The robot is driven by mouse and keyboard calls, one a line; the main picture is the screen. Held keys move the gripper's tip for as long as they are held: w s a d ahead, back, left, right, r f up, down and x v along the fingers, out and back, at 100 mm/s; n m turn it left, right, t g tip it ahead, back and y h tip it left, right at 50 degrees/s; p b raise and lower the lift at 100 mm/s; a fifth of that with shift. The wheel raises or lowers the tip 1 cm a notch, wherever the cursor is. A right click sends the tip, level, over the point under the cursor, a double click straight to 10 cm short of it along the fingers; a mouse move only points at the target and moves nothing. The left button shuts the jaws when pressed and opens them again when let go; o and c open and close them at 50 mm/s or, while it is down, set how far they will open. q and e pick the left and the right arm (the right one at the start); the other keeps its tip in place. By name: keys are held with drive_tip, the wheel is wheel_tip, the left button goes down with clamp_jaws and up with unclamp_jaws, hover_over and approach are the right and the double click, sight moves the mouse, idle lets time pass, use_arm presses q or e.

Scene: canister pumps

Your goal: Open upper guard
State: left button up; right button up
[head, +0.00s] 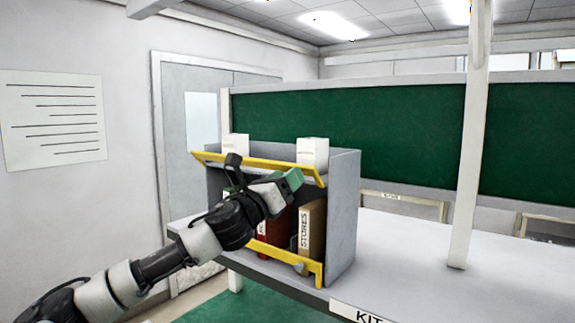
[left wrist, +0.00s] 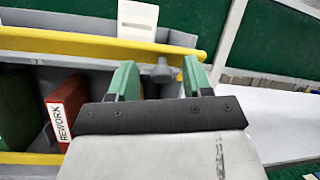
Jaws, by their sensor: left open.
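The upper guard (head: 257,163) is a yellow bar across the upper front of a grey open-fronted case; it also crosses the top of the left wrist view (left wrist: 85,46). A grey knob (left wrist: 161,74) shows just below the bar, between my fingers in the picture. My left gripper (head: 292,179) is open, its green fingertips in front of the guard's right part. In the left wrist view the fingers (left wrist: 160,67) stand apart on either side of the knob; I cannot tell whether they touch it. My arm hides part of the guard in the head view.
A lower yellow guard (head: 285,259) with a grey knob crosses the case (head: 343,215). Inside stand a red binder (left wrist: 66,108), a tan STORES binder (head: 311,228) and a green binder (left wrist: 14,108). White blocks (head: 312,152) stand on top. The bench (head: 420,260) is clear at right.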

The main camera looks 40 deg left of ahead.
use_arm(q)
drive_tip(key=shift+w+d+r, duration=0.1)
drive_tip(key=shift+w, duration=0.2)
clamp_jaws()
